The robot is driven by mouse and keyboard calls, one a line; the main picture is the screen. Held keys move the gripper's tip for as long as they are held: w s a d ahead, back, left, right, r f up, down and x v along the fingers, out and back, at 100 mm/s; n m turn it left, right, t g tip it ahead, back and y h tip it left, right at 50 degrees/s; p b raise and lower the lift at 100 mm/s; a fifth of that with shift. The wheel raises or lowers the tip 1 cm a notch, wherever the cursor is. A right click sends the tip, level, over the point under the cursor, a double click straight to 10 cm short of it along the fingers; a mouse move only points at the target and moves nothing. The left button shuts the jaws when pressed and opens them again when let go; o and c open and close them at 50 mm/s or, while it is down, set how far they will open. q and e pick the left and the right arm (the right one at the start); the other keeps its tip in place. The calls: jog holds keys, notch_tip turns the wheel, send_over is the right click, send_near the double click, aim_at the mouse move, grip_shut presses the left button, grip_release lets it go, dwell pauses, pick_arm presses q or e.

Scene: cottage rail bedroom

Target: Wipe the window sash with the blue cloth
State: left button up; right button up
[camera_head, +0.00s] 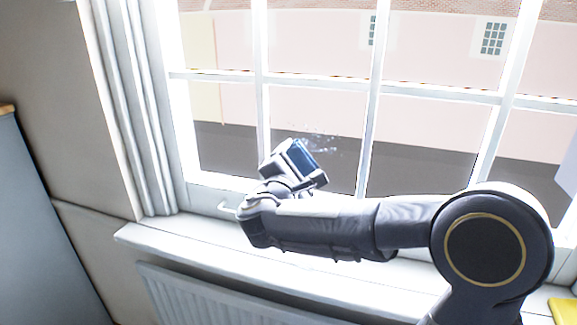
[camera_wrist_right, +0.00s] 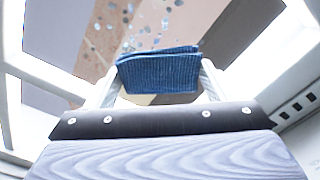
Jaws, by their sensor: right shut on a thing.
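The window sash (camera_head: 371,120) is white, with several panes split by thin bars. Pale specks (camera_head: 322,143) mark one lower pane just beyond the gripper, and specks also show in the right wrist view (camera_wrist_right: 120,22). My right gripper (camera_head: 297,162) is in front of the lower panes, shut on the blue cloth (camera_head: 302,157). In the right wrist view the cloth (camera_wrist_right: 158,72) is a folded ribbed pad between both fingers. I cannot tell whether it touches the glass. My left gripper is not in view.
A white sill (camera_head: 200,243) runs below the window, with a white radiator (camera_head: 215,296) under it. A window handle (camera_head: 227,208) sits on the lower frame. A grey panel (camera_head: 40,230) stands at left. A yellow thing (camera_head: 563,310) lies at the lower right.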

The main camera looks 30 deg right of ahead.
aim_at(311, 149)
jog(key=shift+s+d+b, duration=1.05)
jog(key=shift+s+d, duration=1.05)
jog(key=shift+s, duration=0.15)
jog(key=shift+s+d, duration=0.75)
jog(key=shift+s, duration=0.15)
jog(key=shift+r+p, duration=0.55)
jog(key=shift+r, duration=0.75)
jog(key=shift+w+a+f+b, duration=0.1)
jog(key=shift+w+a+b, duration=0.2)
jog(key=shift+w+a, duration=1.25)
jog(key=shift+w, duration=0.2)
jog(key=shift+w+a, duration=0.55)
jog(key=shift+w, duration=0.15)
jog(key=shift+w+a, duration=0.65)
jog(key=shift+w, duration=0.1)
